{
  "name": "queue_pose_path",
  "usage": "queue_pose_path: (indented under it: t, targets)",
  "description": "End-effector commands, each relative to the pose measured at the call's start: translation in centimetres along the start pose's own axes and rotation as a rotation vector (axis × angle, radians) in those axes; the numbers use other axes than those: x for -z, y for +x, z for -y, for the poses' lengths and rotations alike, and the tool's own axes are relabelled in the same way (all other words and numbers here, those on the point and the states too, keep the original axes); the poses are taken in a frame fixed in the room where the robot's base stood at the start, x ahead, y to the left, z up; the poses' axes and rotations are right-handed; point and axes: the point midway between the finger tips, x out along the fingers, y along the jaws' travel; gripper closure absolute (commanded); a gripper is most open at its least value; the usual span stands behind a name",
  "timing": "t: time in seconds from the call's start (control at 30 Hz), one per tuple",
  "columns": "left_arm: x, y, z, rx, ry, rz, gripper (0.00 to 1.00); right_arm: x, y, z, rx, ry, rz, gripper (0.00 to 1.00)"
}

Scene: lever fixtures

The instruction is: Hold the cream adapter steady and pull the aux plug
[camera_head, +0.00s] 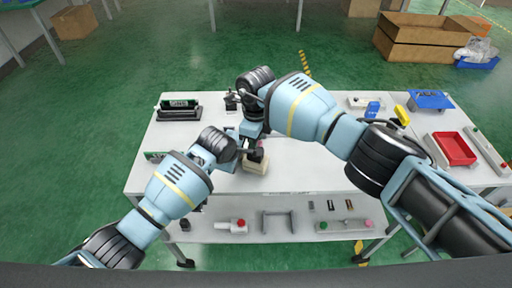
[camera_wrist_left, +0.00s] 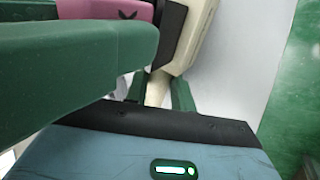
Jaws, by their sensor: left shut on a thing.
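The cream adapter (camera_head: 257,166) stands near the table's front edge, partly hidden by my grippers in the head view. In the left wrist view its cream body (camera_wrist_left: 232,45) fills the upper middle, with a dark part against it. My left gripper (camera_head: 250,155) is at the adapter; in the wrist view its green fingers (camera_wrist_left: 157,92) are shut on a narrow cream part of it. My right gripper (camera_head: 246,132) is just above and behind the left one; its fingers are hidden. A pink piece (camera_wrist_left: 105,8) shows at the top left of the wrist view. I cannot make out the aux plug for sure.
The white table (camera_head: 310,180) carries a black-and-green fixture (camera_head: 179,108) at the back left. Several small fixtures sit on the lower front shelf (camera_head: 295,226). My two arms are close together.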

Motion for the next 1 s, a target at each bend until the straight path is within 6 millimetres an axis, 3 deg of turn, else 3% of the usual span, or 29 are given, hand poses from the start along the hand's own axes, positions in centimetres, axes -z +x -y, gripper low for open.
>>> queue_pose_path:
  t: [1.0]
  targets:
    - [0.01, 0.01, 0.02, 0.0, 0.0, 0.0, 1.0, -0.02, -1.11, 0.0, 0.0, -0.001, 0.001, 1.0]
